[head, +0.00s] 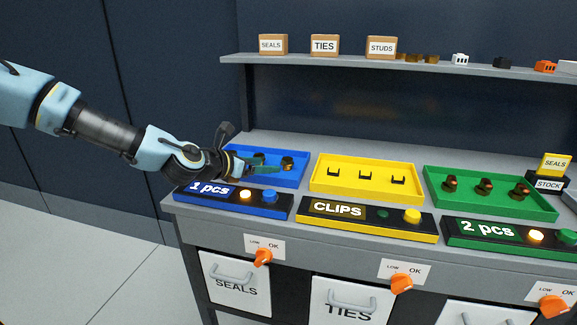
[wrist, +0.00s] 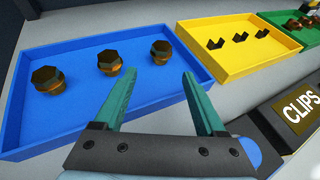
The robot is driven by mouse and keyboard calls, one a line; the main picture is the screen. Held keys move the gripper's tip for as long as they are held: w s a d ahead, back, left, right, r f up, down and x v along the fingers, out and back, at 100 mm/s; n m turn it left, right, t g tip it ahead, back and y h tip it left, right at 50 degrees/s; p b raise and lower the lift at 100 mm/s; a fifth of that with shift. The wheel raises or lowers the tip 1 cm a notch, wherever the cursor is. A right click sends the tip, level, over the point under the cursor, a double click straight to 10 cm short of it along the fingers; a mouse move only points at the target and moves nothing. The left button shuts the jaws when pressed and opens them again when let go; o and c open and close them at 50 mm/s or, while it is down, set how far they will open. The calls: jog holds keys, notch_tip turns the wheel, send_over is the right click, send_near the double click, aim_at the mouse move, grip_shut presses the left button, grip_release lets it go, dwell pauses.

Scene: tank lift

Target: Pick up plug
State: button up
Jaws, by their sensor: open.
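Three dark brass, hex-headed plugs stand in a row in the blue tray: a left plug (wrist: 47,78), a middle plug (wrist: 110,63) and a right plug (wrist: 161,52). The blue tray (wrist: 60,135) also shows in the head view (head: 300,152), where one plug (head: 288,163) is clear at the right and the others are partly hidden by my arm. My gripper (wrist: 158,75) is open and empty, its teal fingers apart. In the wrist view the right plug appears beyond and between the fingertips. In the head view my gripper (head: 265,166) is over the blue tray.
A yellow tray (head: 322,187) holds three black clips. A green tray (head: 470,208) holds three brown fittings. Labelled button panels, including the CLIPS panel (head: 362,219), line the counter's front. A shelf (head: 340,63) with small boxes runs above. Orange knobs and drawers are below.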

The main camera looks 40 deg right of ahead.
aim_at(282, 172)
jog(key=x, duration=0.2)
jog(key=shift+d+f, duration=0.15)
jog(key=shift+d, duration=0.15)
jog(key=p+x, duration=0.1)
jog(key=x, duration=0.2)
jog(key=p+x, duration=0.1)
jog(key=shift+s+d+r+p, duration=0.1)
jog(key=shift+d+r+p, duration=0.1)
jog(key=shift+d+p, duration=0.15)
jog(key=shift+d+f, duration=0.25)
jog(key=shift+d, duration=0.05)
grip_shut()
